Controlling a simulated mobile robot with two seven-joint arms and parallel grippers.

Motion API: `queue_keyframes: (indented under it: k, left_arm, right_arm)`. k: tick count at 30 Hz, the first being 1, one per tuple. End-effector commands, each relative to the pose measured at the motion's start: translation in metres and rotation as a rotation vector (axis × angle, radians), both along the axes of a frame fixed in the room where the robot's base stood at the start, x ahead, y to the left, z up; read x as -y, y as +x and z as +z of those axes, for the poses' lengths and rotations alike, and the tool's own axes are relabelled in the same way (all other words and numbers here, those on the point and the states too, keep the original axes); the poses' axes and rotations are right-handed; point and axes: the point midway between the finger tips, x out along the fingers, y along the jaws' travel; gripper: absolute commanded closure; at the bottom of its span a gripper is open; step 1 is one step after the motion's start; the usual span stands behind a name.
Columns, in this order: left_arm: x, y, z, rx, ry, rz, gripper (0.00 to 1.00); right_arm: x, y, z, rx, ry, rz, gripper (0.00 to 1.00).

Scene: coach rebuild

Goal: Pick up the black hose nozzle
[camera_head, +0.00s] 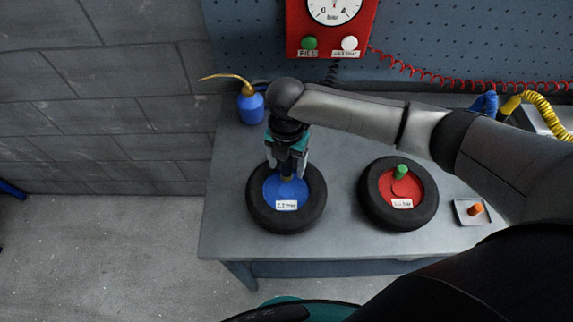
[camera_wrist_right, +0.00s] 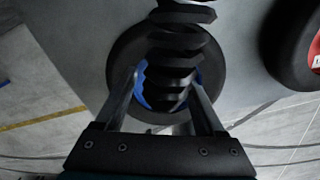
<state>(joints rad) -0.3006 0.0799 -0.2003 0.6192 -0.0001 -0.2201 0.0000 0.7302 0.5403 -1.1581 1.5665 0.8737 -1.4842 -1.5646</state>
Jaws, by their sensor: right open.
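My right gripper (camera_head: 288,172) points down over the tyre with the blue hub (camera_head: 270,190), at the left of the workbench. Its jaws are apart. In the right wrist view, a black ribbed piece (camera_wrist_right: 178,48), which looks like the hose and its nozzle, runs from the top edge down between the two fingers (camera_wrist_right: 165,85), in front of the blue hub. There is no clear sign that the fingers touch it. In the head view the gripper mostly hides the nozzle; a small brass-coloured bit (camera_head: 288,178) shows below the fingers. My left gripper is not in view.
A tyre with a red hub (camera_head: 405,218) and green cap (camera_head: 401,171) lies to the right. A small tray (camera_head: 462,218) holds an orange cap. A blue oil can (camera_head: 250,107) stands behind. The red gauge box (camera_head: 300,35) hangs on the back wall.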

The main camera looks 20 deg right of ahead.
Motion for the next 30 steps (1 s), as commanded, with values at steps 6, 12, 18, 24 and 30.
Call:
queue_keyframes:
  k: [6, 12, 18, 24, 30]
  left_arm:
    - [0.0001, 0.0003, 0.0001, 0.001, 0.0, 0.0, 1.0]
    - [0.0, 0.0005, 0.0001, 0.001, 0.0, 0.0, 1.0]
    - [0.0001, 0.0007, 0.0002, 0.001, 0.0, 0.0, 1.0]
    - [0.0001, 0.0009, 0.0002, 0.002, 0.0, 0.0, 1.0]
    - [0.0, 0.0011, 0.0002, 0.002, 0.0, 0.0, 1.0]
  right_arm:
    - [-0.0002, -0.0001, 0.0004, 0.0, 0.0, 0.0, 0.4]
    - [-0.0001, 0.0, 0.0006, 0.0, 0.0, 0.0, 0.62]
    - [-0.0001, 0.0, 0.0006, 0.0, 0.0, 0.0, 0.85]
    - [0.0, 0.0, 0.0006, 0.0, 0.0, 0.0, 1.0]
    - [-0.0001, 0.0002, 0.0008, 0.001, 0.001, 0.0, 1.0]
